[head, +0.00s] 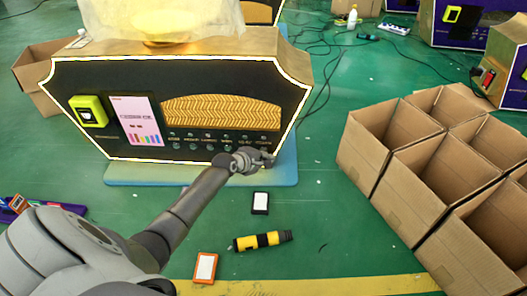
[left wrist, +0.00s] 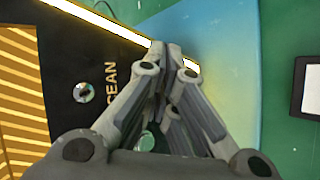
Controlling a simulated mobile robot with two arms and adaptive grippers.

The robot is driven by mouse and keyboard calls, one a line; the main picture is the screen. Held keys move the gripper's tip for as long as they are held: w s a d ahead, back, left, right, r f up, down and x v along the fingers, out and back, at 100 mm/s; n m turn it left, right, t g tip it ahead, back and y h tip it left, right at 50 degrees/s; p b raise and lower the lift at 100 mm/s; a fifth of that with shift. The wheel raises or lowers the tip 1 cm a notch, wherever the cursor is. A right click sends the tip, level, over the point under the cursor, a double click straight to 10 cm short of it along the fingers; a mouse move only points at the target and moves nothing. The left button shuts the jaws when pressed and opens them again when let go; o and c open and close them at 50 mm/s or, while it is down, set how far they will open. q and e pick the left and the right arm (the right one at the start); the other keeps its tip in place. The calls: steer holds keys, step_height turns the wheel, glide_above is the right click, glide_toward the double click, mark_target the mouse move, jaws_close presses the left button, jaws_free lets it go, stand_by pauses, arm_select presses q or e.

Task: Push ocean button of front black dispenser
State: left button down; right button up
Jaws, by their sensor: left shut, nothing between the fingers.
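The front black dispenser (head: 190,80) stands in the head view with a lit white edge and a row of small round buttons low on its face. The ocean button (left wrist: 83,92) shows in the left wrist view as a small shiny disc beside the partly covered label "OCEAN" (left wrist: 110,78). My left gripper (head: 268,157) is shut and empty near the dispenser's lower right edge. In the left wrist view its closed fingertips (left wrist: 166,52) lie to the right of the button, over the lit edge strip. Whether they touch the dispenser is unclear. My right gripper is out of view.
The dispenser stands on a blue base (head: 285,170) on a green floor. Open cardboard boxes (head: 400,185) stand at the right. A yellow-black tool (head: 262,240) and small cards lie in front. More dispensers and cables are at the back.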

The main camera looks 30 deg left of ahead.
arm_select(q)
steer(key=shift+w+a, duration=0.2)
steer(key=shift+w, duration=0.2)
stand_by(0.7)
stand_by(0.3)
steer(key=shift+s+d+p, duration=0.45)
steer(key=shift+s+p, duration=0.35)
steer(key=shift+p, duration=0.05)
